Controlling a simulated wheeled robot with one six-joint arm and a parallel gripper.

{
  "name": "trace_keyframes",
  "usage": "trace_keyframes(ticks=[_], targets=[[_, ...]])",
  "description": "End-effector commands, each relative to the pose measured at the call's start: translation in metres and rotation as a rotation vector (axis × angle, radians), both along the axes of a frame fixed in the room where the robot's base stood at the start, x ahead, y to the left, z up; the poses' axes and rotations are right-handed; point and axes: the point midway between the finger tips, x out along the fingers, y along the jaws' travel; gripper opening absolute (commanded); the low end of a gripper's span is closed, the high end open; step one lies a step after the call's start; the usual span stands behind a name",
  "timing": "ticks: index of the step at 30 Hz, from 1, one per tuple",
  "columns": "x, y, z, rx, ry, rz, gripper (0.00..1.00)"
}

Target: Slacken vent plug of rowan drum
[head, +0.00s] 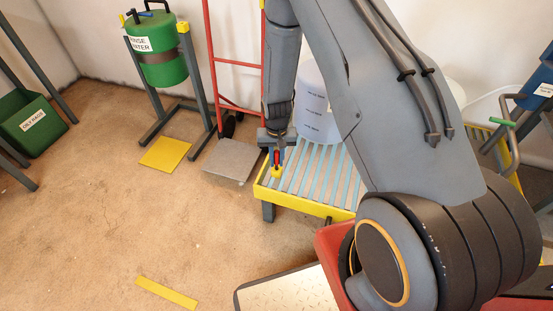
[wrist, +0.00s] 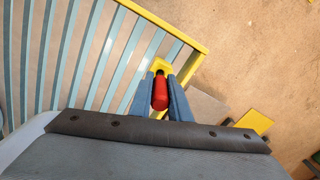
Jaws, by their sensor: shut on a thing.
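My gripper (head: 277,158) points down at the near left corner of a yellow-edged slatted rack (head: 330,212). In the wrist view the red handle (wrist: 160,92) sits between the two fingers, with the yellow block (wrist: 161,66) just beyond. A pale drum (head: 316,100) with lines of small print stands on the rack, partly behind my arm. I cannot read its name. Its top and any vent plug are hidden.
A green rinse water drum (head: 163,66) hangs in a grey stand at the back left. A red hand truck (head: 237,62) stands beside the rack. A green oily rags bin (head: 30,125) is far left.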

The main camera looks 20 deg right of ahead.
Motion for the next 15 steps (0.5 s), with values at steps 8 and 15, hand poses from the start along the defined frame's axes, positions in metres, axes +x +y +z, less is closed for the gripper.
trace_keyframes(ticks=[8, 15], targets=[[0.000, 0.000, -0.007, 0.000, 0.000, 0.000, 0.00], [0.000, 0.000, -0.012, 0.000, 0.000, 0.000, 0.00]])
